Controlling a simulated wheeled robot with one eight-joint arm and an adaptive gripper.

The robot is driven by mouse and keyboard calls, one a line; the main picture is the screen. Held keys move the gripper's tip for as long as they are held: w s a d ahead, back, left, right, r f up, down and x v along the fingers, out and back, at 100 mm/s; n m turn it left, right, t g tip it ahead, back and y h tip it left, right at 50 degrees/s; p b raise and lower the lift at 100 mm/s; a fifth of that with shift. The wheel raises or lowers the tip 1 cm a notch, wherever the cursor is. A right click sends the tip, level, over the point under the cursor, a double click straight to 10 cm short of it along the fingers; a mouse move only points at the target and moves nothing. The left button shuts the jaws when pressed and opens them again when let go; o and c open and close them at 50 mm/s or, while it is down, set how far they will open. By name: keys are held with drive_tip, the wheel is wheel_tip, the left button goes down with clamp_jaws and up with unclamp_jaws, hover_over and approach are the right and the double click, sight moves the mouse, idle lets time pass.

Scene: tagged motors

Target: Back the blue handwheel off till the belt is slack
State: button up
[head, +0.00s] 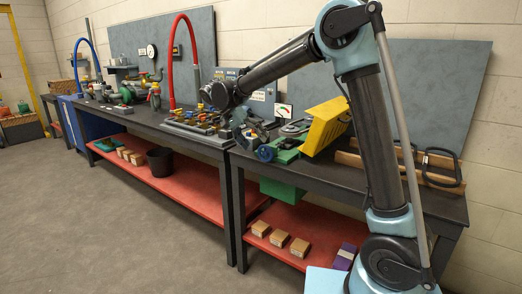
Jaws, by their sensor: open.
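A small blue handwheel (265,153) sits at the front edge of the near bench, at the left end of a green machine base (289,152). A yellow guard (325,125) stands tilted just right of it. I cannot make out the belt or how tight it is. My gripper (252,136) hangs from the wrist just above and left of the handwheel. It is open and appears apart from the wheel, though its fingers are small and blend with dark parts behind.
A panel of coloured parts (196,122) lies left of my gripper, with a red hose (171,60) rising behind. A wooden rack with black handles (440,168) stands at the right. A green box (283,190) hangs under the bench. The floor (120,230) in front is clear.

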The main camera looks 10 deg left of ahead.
sight(264, 149)
drive_tip(key=v, duration=0.6)
drive_tip(key=shift+a, duration=0.2)
drive_tip(key=shift+r, duration=0.15)
drive_tip(key=shift+s+d+r+m+t+y, duration=0.7)
drive_tip(key=shift+s+d+r+t+y, duration=0.4)
drive_tip(key=shift+s+d+r+y, duration=1.5)
drive_tip(key=shift+y, duration=0.4)
drive_tip(key=x, duration=0.6)
drive_tip(key=d+x, duration=0.1)
drive_tip(key=x, duration=1)
drive_tip(key=shift+w+d+f, duration=0.15)
drive_tip(key=shift+w+d, duration=0.15)
drive_tip(key=shift+w, duration=0.25)
drive_tip(key=c, duration=1.1)
